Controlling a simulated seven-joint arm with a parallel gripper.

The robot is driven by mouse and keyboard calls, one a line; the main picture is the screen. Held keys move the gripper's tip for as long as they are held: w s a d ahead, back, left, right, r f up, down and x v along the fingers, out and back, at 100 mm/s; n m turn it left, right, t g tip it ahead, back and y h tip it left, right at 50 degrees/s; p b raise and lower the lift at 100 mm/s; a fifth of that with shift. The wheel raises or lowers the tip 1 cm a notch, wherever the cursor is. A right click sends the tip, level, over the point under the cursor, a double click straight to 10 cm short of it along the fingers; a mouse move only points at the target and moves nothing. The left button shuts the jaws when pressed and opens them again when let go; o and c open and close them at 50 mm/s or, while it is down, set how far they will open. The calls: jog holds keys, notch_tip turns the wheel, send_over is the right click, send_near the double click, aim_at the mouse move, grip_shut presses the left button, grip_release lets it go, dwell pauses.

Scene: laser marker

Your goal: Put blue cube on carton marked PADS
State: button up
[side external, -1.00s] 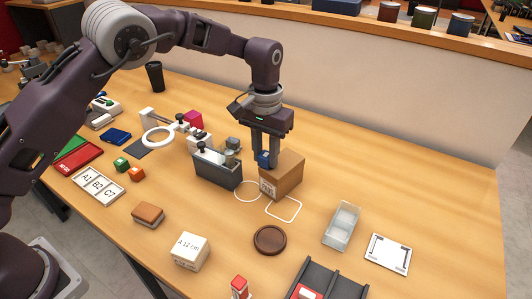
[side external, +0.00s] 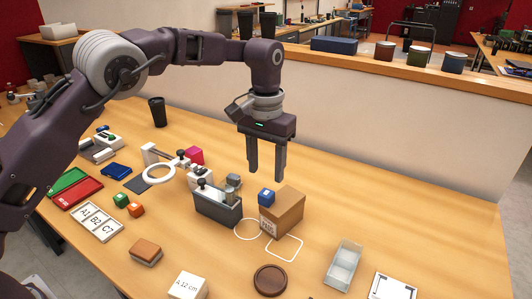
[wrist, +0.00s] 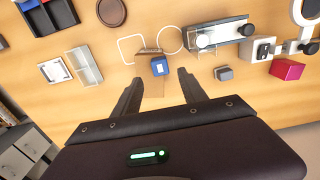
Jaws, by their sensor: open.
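The carton's label faces front but is too small to read clearly. In the wrist view the blue cube (wrist: 159,68) lies just beyond the fingertips, at the lower right of the carton (wrist: 146,62). My gripper (side external: 266,174) is open and empty above the cube, apart from it. It also shows in the wrist view (wrist: 158,76).
A dark grey holder (side external: 218,209) stands close left of the carton. White outlines (side external: 284,247) mark the table in front. A clear tray (side external: 343,265), a round brown coaster (side external: 270,280) and a magnifier ring (side external: 159,173) stand around.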

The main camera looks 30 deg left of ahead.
notch_tip(320, 180, up, 4)
notch_tip(320, 180, up, 8)
jog(key=t, duration=0.1)
send_over(266, 193)
jog(key=s+a, duration=0.4)
jog(key=s+a+r+t+h, duration=0.15)
jog(key=s+a+r, duration=0.3)
jog(key=s, duration=0.55)
jog(key=s+a+f+t, duration=0.1)
jog(key=s+f, duration=0.2)
jog(key=s, duration=0.7)
jog(key=s+a+f+t+y, duration=0.1)
jog(key=s+a+f+t, duration=0.1)
jog(key=s, duration=0.8)
jog(key=shift+s+a+f, duration=0.15)
jog(key=shift+a+f, duration=0.05)
jog(key=shift+f, duration=0.45)
jog(key=shift+o, duration=0.5)
jog(key=shift+y, duration=0.25)
